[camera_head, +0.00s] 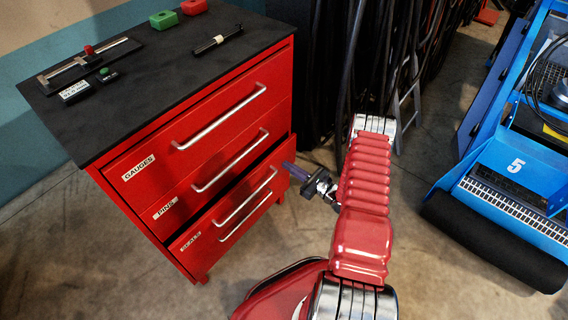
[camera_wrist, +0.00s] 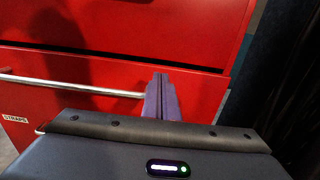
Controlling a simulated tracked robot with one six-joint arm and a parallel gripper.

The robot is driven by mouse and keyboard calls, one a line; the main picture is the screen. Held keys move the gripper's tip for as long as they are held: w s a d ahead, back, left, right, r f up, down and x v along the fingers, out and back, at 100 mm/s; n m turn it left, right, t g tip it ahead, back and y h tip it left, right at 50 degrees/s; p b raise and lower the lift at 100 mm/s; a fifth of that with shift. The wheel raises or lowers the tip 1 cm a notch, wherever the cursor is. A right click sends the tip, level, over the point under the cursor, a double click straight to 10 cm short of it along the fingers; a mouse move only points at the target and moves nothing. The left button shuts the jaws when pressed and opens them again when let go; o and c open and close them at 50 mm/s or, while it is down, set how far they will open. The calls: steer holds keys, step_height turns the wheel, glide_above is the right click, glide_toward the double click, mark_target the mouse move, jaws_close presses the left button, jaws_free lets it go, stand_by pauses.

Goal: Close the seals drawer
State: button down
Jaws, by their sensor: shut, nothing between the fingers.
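The seals drawer (camera_head: 203,246) is the low drawer of a red cabinet, marked by a small label at its left. It stands partly pulled out, with a dark gap above its front. It has a silver bar handle (camera_head: 245,197). My gripper (camera_head: 290,168) is at the right end of the drawer front, its purple fingers pointing at it. In the wrist view the shut, empty fingers (camera_wrist: 160,97) are beside the right end of a bar handle (camera_wrist: 75,86), in front of a red drawer front (camera_wrist: 200,88). Whether they touch it I cannot tell.
The gauges drawer (camera_head: 160,152) and pins drawer (camera_head: 175,200) above look closed. A second bar (camera_head: 246,218) shows below the seals handle. Tools lie on the black cabinet top (camera_head: 165,75). Dark hanging cables (camera_head: 325,70) are behind; a blue machine (camera_head: 510,175) stands right.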

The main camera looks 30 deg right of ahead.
steer(key=v, duration=0.8)
steer(key=shift+s+d, duration=0.2)
steer(key=shift+s, duration=0.15)
steer(key=c, duration=2.5)
jaws_free()
steer(key=shift+o, duration=1.4)
steer(key=shift+w+a+r+y, duration=0.15)
steer(key=shift+r+y, duration=0.15)
steer(key=shift+o, duration=0.7)
steer(key=w+a+r+n+g+y, duration=0.3)
steer(key=a+r+n, duration=0.4)
steer(key=r, duration=0.5)
steer(key=shift+a+r+n+g+y, duration=0.4)
steer(key=shift+a+g+y, duration=0.1)
steer(key=shift+g+y, duration=0.5)
steer(key=s+a+r+n+g+h, duration=0.2)
steer(key=s+a+r+n+g, duration=0.4)
steer(key=a+r+n, duration=0.4)
steer(key=s+a+r+n+g+h, duration=0.3)
steer(key=s+a+r+n+g, duration=0.3)
steer(key=r, duration=0.6)
steer(key=s+r+n+t+h, duration=0.6)
steer(key=s+r+n+h, duration=0.1)
steer(key=s+r, duration=0.3)
steer(key=shift+s+r+n, duration=0.4)
steer(key=shift+s, duration=0.3)
